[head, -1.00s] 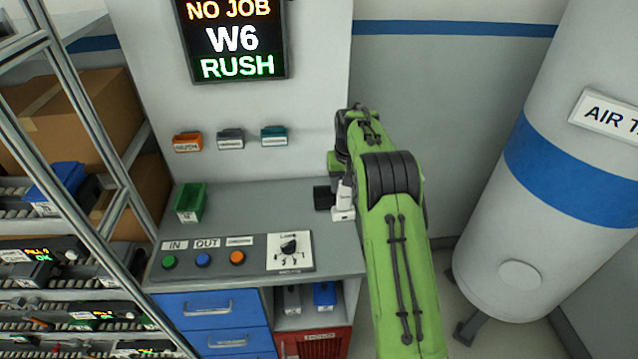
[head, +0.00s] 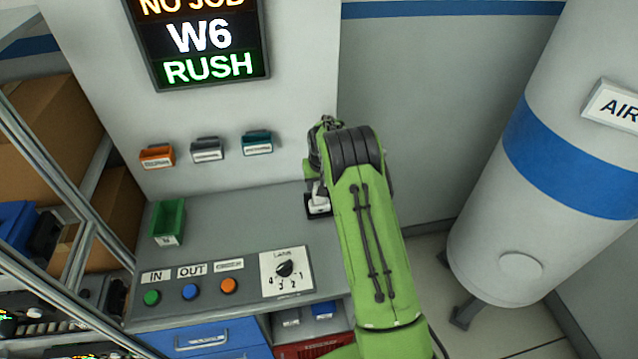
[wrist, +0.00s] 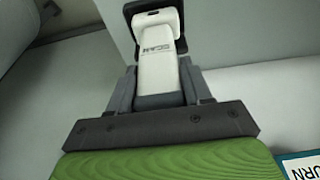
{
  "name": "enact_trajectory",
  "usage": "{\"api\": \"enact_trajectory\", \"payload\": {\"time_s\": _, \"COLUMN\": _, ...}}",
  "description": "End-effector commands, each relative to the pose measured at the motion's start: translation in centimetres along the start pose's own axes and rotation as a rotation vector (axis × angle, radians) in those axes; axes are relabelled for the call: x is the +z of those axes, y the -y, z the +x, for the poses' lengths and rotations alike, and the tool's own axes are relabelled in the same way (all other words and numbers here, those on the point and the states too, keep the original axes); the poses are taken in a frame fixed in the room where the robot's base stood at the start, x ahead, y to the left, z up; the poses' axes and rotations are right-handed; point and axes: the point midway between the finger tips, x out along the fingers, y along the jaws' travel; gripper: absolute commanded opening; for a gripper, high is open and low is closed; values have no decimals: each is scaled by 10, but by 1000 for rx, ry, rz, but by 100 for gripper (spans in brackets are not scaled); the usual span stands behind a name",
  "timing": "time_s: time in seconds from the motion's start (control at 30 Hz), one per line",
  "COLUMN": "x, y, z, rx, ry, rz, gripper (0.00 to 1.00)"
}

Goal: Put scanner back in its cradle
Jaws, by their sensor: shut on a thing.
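The scanner (wrist: 158,65) has a white body with dark lettering and a black end. In the wrist view it lies between the two grey fingers of my gripper (wrist: 157,75), which is shut on it. In the head view a white part of the scanner (head: 320,199) shows just left of my green arm, near the bench's right end. A black block, probably the cradle (head: 316,213), shows under and around that white part. My arm hides much of both, and I cannot tell whether the scanner sits in the block or only over it.
The grey bench (head: 235,215) is mostly clear. A green bin (head: 169,222) stands at its left. A panel with buttons and a dial (head: 285,270) lies along the front. Small wall holders (head: 207,150) hang behind. A big white tank (head: 545,180) stands at right.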

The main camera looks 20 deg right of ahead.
Motion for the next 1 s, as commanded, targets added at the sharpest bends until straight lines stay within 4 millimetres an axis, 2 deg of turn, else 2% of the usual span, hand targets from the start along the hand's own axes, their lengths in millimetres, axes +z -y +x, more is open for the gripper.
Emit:
{"api": "enact_trajectory", "payload": {"time_s": 0.37, "x": 2, "y": 0, "z": 10, "rx": 0, "ry": -3, "rz": 0, "gripper": 0}}
{"api": "enact_trajectory", "payload": {"time_s": 0.4, "x": 2, "y": 0, "z": 9, "rx": 0, "ry": -2, "rz": 0, "gripper": 55}}
{"api": "enact_trajectory", "payload": {"time_s": 0.53, "x": 2, "y": 0, "z": 9, "rx": 0, "ry": -2, "rz": 0, "gripper": 74}}
{"api": "enact_trajectory", "payload": {"time_s": 0.87, "x": 1, "y": 0, "z": 4, "rx": 0, "ry": -2, "rz": 0, "gripper": 74}}
{"api": "enact_trajectory", "payload": {"time_s": 1.0, "x": 0, "y": 0, "z": -24, "rx": 0, "ry": -7, "rz": 0, "gripper": 74}}
